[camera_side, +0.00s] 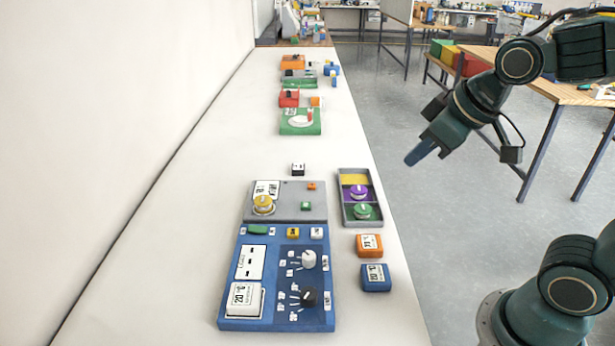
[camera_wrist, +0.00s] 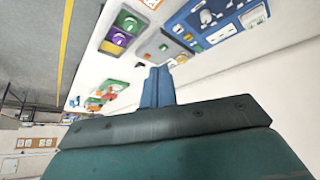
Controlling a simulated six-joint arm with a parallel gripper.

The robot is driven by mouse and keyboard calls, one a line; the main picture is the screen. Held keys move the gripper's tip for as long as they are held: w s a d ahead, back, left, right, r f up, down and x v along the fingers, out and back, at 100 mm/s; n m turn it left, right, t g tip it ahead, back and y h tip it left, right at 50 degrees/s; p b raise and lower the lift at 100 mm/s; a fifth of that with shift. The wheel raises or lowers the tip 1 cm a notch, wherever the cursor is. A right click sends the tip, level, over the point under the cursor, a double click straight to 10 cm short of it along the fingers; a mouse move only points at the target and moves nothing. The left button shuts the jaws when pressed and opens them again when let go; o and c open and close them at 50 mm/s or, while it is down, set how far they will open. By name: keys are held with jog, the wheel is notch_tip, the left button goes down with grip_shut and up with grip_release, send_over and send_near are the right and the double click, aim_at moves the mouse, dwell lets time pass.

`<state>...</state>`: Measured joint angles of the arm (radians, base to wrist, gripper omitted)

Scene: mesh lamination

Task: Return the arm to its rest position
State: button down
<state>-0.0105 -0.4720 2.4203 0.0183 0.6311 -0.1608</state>
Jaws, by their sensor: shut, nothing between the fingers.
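My gripper (camera_side: 420,153) is in the air at the right of the white bench (camera_side: 190,230) in the side view, out over the grey floor. Its blue fingers point down and to the left, and they are shut with nothing between them. It touches nothing. In the wrist view the shut fingers (camera_wrist: 158,86) stand upright in the middle of the picture, with the bench and its panels beyond them.
A green device (camera_side: 295,128) stands farther back. Wooden tables (camera_side: 560,92) are at the right.

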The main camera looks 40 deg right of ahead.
jog(key=s+m, duration=0.1)
jog(key=s, duration=0.8)
jog(key=shift+m+g, duration=0.4)
jog(key=shift+r, duration=0.1)
jog(key=c, duration=1.7)
grip_release()
jog(key=o, duration=0.8)
jog(key=shift+w+r, duration=0.4)
jog(key=shift+w, duration=0.15)
jog(key=shift+c, duration=0.2)
jog(key=o, duration=0.9)
jog(key=shift+n, duration=0.7)
jog(key=w+r, duration=0.1)
jog(key=w, duration=0.1)
jog(key=w+r, duration=0.1)
jog(key=w, duration=0.1)
jog(key=shift+r, duration=0.35)
jog(key=shift+o, duration=0.2)
jog(key=w+a+r+n, duration=0.1)
jog(key=w+a+n, duration=0.2)
jog(key=w, duration=1.2)
jog(key=w+a+n+g+h, duration=0.1)
jog(key=w+a+n, duration=0.2)
jog(key=w, duration=1.2)
jog(key=shift+r+n, duration=0.35)
jog(key=shift+n, duration=0.65)
jog(key=shift+a, duration=0.1)
